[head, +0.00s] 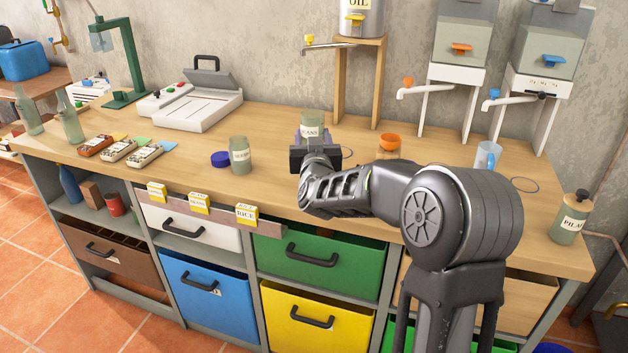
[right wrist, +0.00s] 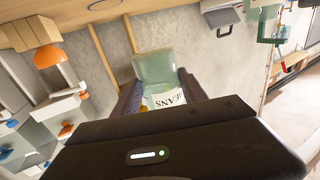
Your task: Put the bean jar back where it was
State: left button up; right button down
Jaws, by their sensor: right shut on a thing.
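The bean jar (head: 312,121) is greenish glass with a white label on which "EANS" can be read. It looks upright, at the middle of the workbench (head: 280,190). My right gripper (head: 312,136) is shut on it, with a finger on each side. The right wrist view also shows the jar (right wrist: 157,70) between the two fingers, its label partly covered by the gripper body. Whether its base touches the bench is hidden by the gripper. A thin ring mark (head: 347,152) shows on the bench just right of the gripper, partly hidden by my arm. My left gripper is not in view.
A labelled open jar (head: 240,156) and a blue lid (head: 220,159) stand left of my gripper. An orange-topped jar (head: 388,146) is close behind my forearm. A mug (head: 487,157) and an empty ring (head: 525,185) are at right. The oil stand (head: 342,90) rises behind.

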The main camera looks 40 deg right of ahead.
notch_tip(320, 180, down, 6)
jog(key=shift+r+b, duration=0.1)
jog(key=shift+b, duration=0.2)
jog(key=shift+f, duration=1.85)
jog(key=shift+f+b, duration=0.25)
jog(key=shift+b, duration=0.2)
jog(key=c, duration=0.6)
grip_release()
jog(key=shift+a+r+p, duration=0.15)
jog(key=shift+r+p, duration=0.1)
jog(key=shift+p, duration=0.1)
jog(key=v, duration=1.2)
jog(key=shift+f+b, duration=0.1)
jog(key=shift+b, duration=0.2)
